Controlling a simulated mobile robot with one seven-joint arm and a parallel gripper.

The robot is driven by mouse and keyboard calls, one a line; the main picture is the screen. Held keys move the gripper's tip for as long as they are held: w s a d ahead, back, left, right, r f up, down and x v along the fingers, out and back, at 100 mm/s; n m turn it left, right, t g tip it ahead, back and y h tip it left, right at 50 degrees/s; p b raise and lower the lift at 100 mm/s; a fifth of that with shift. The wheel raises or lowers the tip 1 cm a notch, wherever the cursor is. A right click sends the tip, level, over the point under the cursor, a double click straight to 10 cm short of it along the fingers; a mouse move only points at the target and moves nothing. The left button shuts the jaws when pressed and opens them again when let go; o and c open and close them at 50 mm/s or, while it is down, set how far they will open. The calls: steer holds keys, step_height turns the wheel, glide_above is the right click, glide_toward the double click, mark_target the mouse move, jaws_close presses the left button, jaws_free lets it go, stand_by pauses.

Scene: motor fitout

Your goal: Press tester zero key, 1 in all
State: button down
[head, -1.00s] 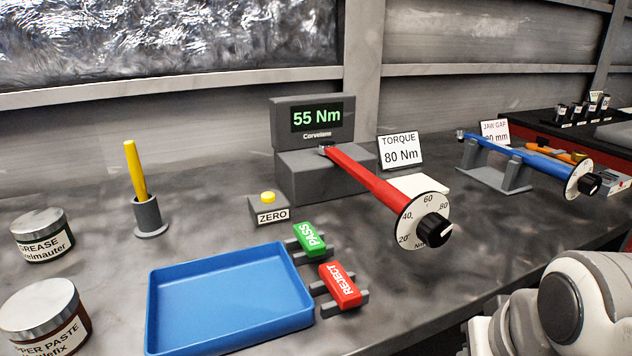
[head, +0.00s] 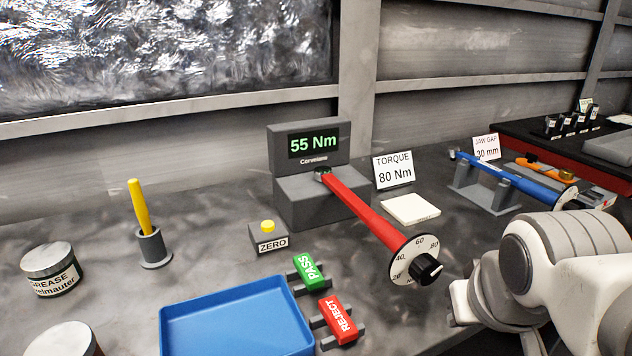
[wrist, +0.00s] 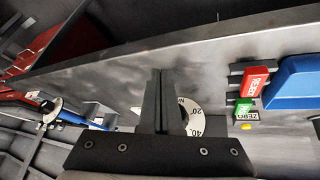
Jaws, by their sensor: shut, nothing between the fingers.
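The torque tester (head: 318,185) stands on the bench and its display reads 55 Nm. A red torque wrench (head: 365,210) with a round dial (head: 415,260) sticks out from it. The zero key is a yellow button (head: 267,226) on a small grey box labelled ZERO (head: 271,245), left of the tester. In the wrist view the yellow button (wrist: 247,127) and its ZERO label (wrist: 246,116) lie to the right of my gripper (wrist: 160,75). My gripper is shut and empty, apart from the button, with the wrench dial (wrist: 193,118) partly hidden behind it. The head view does not show my fingers.
A blue tray (head: 235,320), a green PASS tag (head: 308,270) and a red REJECT tag (head: 337,318) lie in front of the zero box. A yellow tool stands in a grey holder (head: 154,248). A TORQUE 80 Nm card (head: 393,170) and blue wrench (head: 515,175) are to the right.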

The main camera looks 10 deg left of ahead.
steer(key=w+r+n+p, duration=0.1)
steer(key=w+r+p, duration=0.1)
steer(key=r+p, duration=0.1)
steer(key=w+a+r+n+p, duration=0.1)
steer(key=w+r+p, duration=0.2)
steer(key=r, duration=0.1)
steer(key=w+a+r+n+t+p, duration=0.1)
steer(key=w+r+p, duration=0.1)
steer(key=r+p, duration=0.1)
steer(key=shift+w+a+r, duration=0.1)
steer(key=shift+w+r, duration=0.15)
steer(key=shift+r, duration=0.1)
steer(key=w+a+r+n+t+p, duration=0.1)
steer(key=w+a+r+n+p, duration=0.1)
steer(key=w+a+n+p, duration=0.45)
steer(key=n+g+y+p, duration=0.1)
steer(key=n+y+p, duration=0.6)
glide_above(272, 226)
step_height(272, 226, down, 4)
steer(key=shift+r, duration=0.1)
step_height(272, 226, down, 9)
steer(key=b, duration=0.8)
steer(key=shift+r, duration=0.1)
